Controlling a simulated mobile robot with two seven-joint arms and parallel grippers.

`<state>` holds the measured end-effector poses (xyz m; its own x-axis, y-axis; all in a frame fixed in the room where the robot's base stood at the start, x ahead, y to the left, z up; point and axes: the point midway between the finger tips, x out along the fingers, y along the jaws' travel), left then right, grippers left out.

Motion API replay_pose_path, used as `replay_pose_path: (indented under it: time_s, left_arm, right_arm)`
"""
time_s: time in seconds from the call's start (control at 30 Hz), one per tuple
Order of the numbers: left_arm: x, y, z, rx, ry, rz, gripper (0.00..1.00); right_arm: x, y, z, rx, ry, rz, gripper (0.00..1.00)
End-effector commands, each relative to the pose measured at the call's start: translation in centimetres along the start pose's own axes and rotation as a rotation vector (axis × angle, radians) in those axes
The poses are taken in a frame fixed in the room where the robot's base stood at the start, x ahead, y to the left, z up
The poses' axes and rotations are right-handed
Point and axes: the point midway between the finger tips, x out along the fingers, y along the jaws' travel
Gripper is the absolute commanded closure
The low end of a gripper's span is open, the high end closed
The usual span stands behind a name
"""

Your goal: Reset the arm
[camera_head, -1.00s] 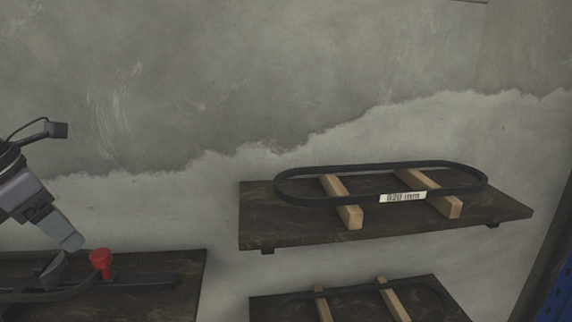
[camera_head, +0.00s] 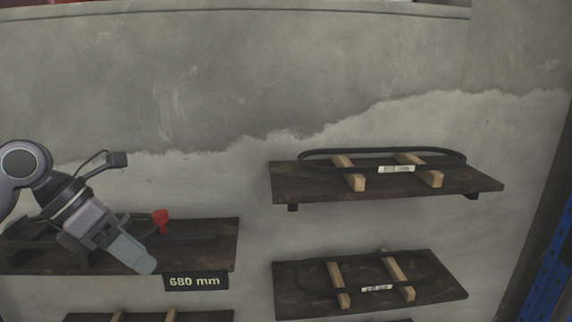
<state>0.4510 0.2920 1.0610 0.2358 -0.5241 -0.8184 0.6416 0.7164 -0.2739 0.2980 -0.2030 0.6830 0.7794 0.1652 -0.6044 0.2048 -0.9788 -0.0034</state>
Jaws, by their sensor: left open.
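My left gripper (camera_head: 138,258) comes in from the left and hangs in front of the left shelf. It points down and to the right, open, with nothing visible between its fingers. My left arm (camera_head: 85,215) carries a small camera on a bracket above the wrist. My right gripper is out of view.
The left shelf (camera_head: 228,240) has a red knob (camera_head: 161,221), a dark rail and a "680 mm" label (camera_head: 195,282). The upper right shelf (camera_head: 290,185) and lower right shelf (camera_head: 290,295) hold black belts on wooden blocks. A blue rack (camera_head: 550,265) stands far right.

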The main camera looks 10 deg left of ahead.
Motion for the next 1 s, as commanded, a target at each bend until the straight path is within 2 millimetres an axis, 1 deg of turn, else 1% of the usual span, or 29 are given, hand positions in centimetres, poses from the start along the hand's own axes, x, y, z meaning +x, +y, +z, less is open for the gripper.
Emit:
replay_pose_path:
  time_s: [0.03,0.1,0.2,0.3,0.33,0.4,0.47,0.57,0.63,0.67,0.77,0.8,0.87,0.9,0.97,1.0]
  left_arm:
    - [2.0,-1.5,0.4,-0.010,-0.033,-0.096,0.40]
    - [4.2,-3.7,1.1,-0.039,-0.097,-0.235,0.40]
    - [6.7,-6.9,2.2,-0.119,-0.204,-0.442,0.40]
    - [8.4,-9.6,3.3,-0.247,-0.319,-0.644,0.40]
    - [8.7,-10.2,3.6,-0.293,-0.353,-0.700,0.40]
    - [9.3,-11.2,4.2,-0.416,-0.434,-0.825,0.40]
    - [9.7,-11.5,4.6,-0.537,-0.503,-0.921,0.40]
    - [10.4,-11.2,4.9,-0.768,-0.615,-1.057,0.40]
    - [11.2,-10.2,4.6,-0.952,-0.689,-1.132,0.40]
    - [11.6,-9.7,4.4,-1.034,-0.719,-1.158,0.40]
    - [13.3,-7.6,2.8,-1.328,-0.813,-1.219,0.40]
    - [14.2,-6.7,1.9,-1.453,-0.845,-1.232,0.40]
    - [15.8,-5.3,0.0,-1.646,-0.890,-1.236,0.40]
    - [16.9,-4.5,-1.4,-1.779,-0.916,-1.231,0.40]
    - [18.9,-3.5,-4.1,-1.984,-0.947,-1.205,0.40]
    - [20.2,-3.0,-6.1,-2.121,-0.963,-1.178,0.40]
  right_arm:
    - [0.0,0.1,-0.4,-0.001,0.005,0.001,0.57]
    - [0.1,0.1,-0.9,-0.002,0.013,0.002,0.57]
    - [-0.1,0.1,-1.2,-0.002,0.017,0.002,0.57]
    - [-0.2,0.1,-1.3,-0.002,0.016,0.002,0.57]
    - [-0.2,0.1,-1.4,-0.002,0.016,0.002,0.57]
    - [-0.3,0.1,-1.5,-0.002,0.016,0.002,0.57]
    - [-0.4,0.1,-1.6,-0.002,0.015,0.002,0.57]
    - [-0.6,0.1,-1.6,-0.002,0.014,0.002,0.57]
    - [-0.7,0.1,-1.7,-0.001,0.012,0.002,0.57]
    - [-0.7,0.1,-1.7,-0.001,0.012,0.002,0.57]
    - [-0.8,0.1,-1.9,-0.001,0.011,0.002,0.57]
    - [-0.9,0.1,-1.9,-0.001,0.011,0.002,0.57]
    - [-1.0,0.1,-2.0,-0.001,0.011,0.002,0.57]
    - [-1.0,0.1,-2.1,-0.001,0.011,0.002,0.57]
    - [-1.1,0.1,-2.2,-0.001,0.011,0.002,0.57]
    - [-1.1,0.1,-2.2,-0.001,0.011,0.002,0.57]
